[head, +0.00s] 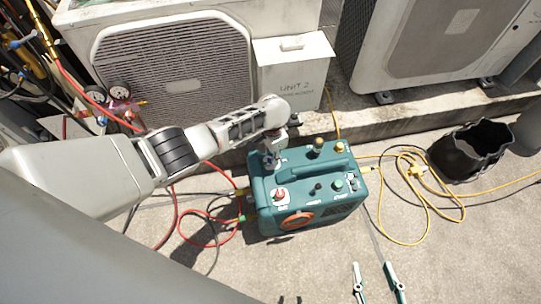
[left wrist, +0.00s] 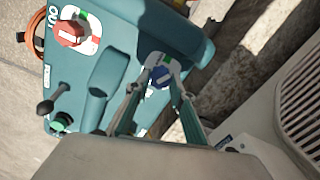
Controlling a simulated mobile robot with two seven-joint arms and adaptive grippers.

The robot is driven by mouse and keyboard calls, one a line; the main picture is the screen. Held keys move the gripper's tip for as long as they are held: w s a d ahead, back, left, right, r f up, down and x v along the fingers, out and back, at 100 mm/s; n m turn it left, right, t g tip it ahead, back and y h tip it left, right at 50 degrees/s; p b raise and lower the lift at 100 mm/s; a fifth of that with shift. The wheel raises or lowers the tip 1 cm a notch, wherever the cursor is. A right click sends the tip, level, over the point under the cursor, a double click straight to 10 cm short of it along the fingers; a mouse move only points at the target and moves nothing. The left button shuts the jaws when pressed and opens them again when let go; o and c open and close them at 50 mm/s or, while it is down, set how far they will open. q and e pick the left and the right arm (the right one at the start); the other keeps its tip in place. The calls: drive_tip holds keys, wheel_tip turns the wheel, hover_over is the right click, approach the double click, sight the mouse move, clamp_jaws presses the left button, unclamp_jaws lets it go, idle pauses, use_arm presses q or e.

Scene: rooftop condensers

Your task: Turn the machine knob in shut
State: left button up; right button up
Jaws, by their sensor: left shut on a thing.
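The teal machine (head: 335,215) stands on the concrete, with a carry handle and several knobs on top. My left gripper (head: 271,163) reaches down to the machine's back left corner. In the left wrist view, its fingers (left wrist: 158,84) are shut on a blue knob (left wrist: 160,75) that sits on a white and green dial plate. In the head view the gripper mostly hides this knob. A red knob (head: 280,195) on its own dial plate is at the front left; it also shows in the left wrist view (left wrist: 70,34). My right gripper (head: 373,268) is open and empty at the bottom.
Condenser units (head: 175,70) and a box marked UNIT 2 (head: 292,72) stand behind on a concrete ledge. Red and yellow hoses (head: 425,205) lie on both sides. A black bucket (head: 468,152) is at the right. Bare floor lies in front.

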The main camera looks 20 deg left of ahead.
use_arm(q)
drive_tip(key=shift+s+f+m, duration=0.15)
drive_tip(key=shift+m, duration=0.75)
drive_tip(key=m, duration=0.4)
drive_tip(key=shift+s+m, duration=0.1)
drive_tip(key=shift+m, duration=0.2)
drive_tip(key=m, duration=0.3)
drive_tip(key=shift+m, duration=1.2)
drive_tip(key=o, duration=1.1)
